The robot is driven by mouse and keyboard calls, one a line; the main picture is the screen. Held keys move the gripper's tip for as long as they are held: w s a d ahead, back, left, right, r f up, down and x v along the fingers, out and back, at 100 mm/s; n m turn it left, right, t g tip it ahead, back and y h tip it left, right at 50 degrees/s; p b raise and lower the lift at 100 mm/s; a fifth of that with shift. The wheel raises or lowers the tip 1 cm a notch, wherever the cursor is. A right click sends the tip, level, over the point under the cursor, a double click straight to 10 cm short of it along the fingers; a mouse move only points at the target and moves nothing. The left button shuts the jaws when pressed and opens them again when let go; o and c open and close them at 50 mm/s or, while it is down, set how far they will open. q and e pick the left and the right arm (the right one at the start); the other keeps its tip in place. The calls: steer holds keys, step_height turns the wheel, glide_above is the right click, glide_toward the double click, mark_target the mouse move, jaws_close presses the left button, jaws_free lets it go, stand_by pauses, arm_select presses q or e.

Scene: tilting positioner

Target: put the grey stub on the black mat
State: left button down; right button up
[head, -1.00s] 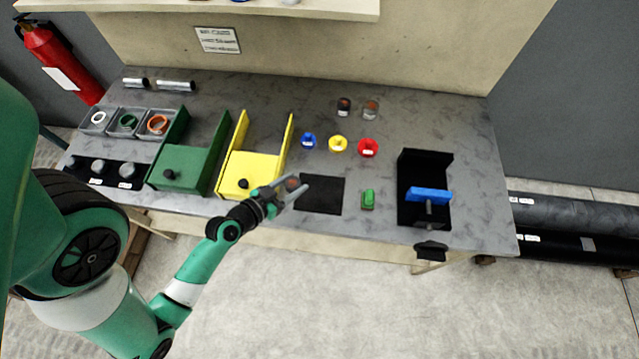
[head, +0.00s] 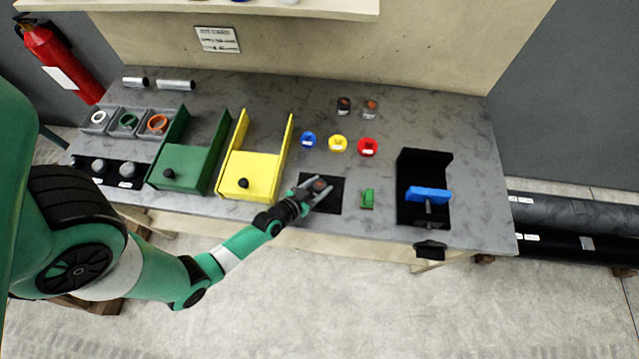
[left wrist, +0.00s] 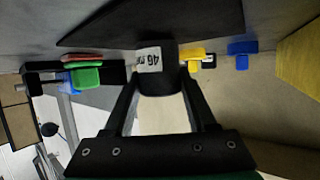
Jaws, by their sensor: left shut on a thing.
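My left gripper (head: 321,189) is shut on the grey stub (head: 319,184), a short dark cylinder that looks brownish on top in the head view. In the left wrist view the stub (left wrist: 158,72) sits between the fingers with a white label marked "4G". The black mat (head: 327,205) lies flat near the bench's front edge, and the held stub appears over its upper middle. The mat (left wrist: 100,30) also shows beyond the stub in the left wrist view. I cannot tell whether the stub touches the mat. My right gripper is not in view.
A green block (head: 367,198) and a black fixture with a blue bar (head: 430,194) stand right of the mat. A yellow bay (head: 249,175) stands left. Blue, yellow and red (head: 368,147) pieces lie behind. Two labelled stubs (head: 370,107) stand farther back.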

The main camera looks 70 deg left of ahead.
arm_select(q)
steer(key=shift+f, duration=0.25)
steer(key=shift+r, duration=0.15)
steer(key=shift+c, duration=1)
jaws_free()
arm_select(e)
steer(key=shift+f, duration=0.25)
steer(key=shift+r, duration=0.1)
arm_select(q)
steer(key=shift+s+d+p, duration=0.1)
steer(key=shift+s+p, duration=0.05)
steer(key=shift+p, duration=0.2)
steer(key=v, duration=1.1)
steer(key=shift+s+d+r+p, duration=0.1)
steer(key=shift+s+d+p, duration=0.1)
steer(key=shift+s+p, duration=0.1)
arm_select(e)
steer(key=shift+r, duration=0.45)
